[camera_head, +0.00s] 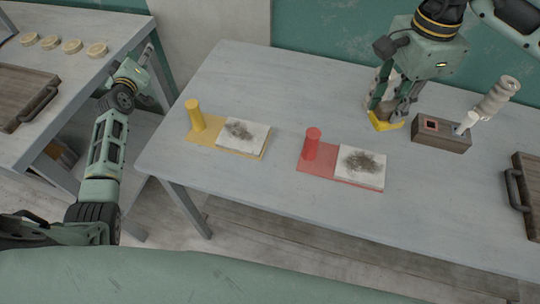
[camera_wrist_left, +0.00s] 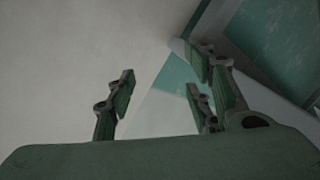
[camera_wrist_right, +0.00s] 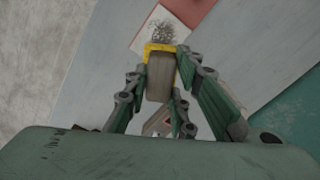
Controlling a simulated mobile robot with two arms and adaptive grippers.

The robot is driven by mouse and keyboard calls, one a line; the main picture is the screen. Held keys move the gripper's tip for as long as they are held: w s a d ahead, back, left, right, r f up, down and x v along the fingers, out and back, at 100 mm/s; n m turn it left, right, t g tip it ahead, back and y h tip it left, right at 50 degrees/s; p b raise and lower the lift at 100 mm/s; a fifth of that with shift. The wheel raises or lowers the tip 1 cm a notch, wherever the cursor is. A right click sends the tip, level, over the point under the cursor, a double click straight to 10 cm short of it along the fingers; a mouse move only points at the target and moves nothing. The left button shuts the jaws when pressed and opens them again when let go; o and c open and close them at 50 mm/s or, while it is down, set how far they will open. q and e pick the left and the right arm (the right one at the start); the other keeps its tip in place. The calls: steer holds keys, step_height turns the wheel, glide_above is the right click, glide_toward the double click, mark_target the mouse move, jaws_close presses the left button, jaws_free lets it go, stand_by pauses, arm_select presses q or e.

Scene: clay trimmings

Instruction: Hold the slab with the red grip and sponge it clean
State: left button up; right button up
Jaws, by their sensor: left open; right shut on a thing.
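The red grip (camera_head: 312,143) stands upright on a red base (camera_head: 317,162). A white slab (camera_head: 372,183) with a dark grey smudge lies at the base's right end. My right gripper (camera_head: 385,108) is shut on a sponge with a yellow face (camera_head: 386,124), behind and right of that slab. In the right wrist view the sponge's brown-grey body (camera_wrist_right: 160,82) sits between the fingers, and a smudged slab (camera_wrist_right: 160,28) shows beyond it. My left gripper (camera_head: 150,58) is open and empty, away to the left, near the side table. Its open fingers show in the left wrist view (camera_wrist_left: 165,100).
A yellow grip (camera_head: 195,115) on a yellow base, with another smudged slab (camera_head: 258,142), stands left of the red one. A brown block (camera_head: 440,134) with a square hole and a light-handled tool (camera_head: 493,101) is at right. A tray (camera_head: 525,180) lies at the right edge.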

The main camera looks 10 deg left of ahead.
arm_select(q)
steer(key=w+d+r+m+t+h, duration=0.15)
steer(key=d+r, duration=0.25)
steer(key=r, duration=0.4)
steer(key=w+d+r+t+h, duration=0.1)
steer(key=d+r+t, duration=0.1)
steer(key=d+r, duration=0.45)
steer(key=w+d+r+t+h, duration=0.1)
steer(key=w+d+r, duration=0.15)
steer(key=r, duration=0.75)
steer(key=m+g+h, duration=1)
steer(key=m, duration=0.8)
glide_toward(306, 147)
steer(key=shift+s+a+r+n, duration=0.1)
steer(key=shift+a+r+n, duration=0.05)
steer(key=shift+a, duration=0.2)
steer(key=shift+s+a+r+n, duration=0.1)
steer(key=shift+a+r, duration=0.1)
steer(key=shift+a, duration=0.15)
steer(key=shift+s+d+f+g, duration=0.1)
steer(key=shift+d+g, duration=0.1)
steer(key=shift+g, duration=0.05)
steer(key=x, duration=1.1)
steer(key=shift+w+d, duration=0.3)
steer(key=shift+c, duration=0.3)
jaws_close()
